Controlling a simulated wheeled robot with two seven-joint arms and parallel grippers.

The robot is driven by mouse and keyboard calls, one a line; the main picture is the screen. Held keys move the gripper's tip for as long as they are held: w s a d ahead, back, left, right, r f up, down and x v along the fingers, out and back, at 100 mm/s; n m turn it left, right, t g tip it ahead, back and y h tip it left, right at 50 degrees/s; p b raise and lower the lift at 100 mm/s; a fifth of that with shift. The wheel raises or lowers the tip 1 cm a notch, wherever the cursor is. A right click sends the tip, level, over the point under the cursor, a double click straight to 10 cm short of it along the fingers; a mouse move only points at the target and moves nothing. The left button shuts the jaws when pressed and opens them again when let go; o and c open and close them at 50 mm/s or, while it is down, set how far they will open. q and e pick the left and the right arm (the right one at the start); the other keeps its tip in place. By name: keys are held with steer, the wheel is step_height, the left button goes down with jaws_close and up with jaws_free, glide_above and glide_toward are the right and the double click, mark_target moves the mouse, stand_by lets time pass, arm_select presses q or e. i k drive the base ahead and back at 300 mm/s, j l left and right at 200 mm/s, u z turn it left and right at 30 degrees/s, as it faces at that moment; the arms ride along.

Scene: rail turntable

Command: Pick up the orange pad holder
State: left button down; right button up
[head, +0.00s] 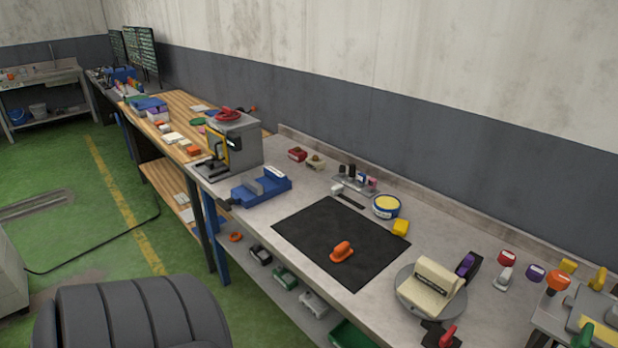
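An orange object (342,251) that looks like the pad holder lies on the black mat (310,226) on the grey workbench. It is small, with a rounded top, and nothing covers it. Another orange-topped item (557,283) stands at the right end of the bench, and an orange ring-like item (235,236) is on the shelf below. Neither of my grippers shows in the head view.
A round turntable (404,283) with a cream block on it stands right of the mat. A yellow block (401,228) and round tin (386,206) sit behind. A blue vise (261,187) is at the left. A black chair (133,315) stands in front.

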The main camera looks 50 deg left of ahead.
mark_target(341, 252)
steer(key=u, duration=1.4)
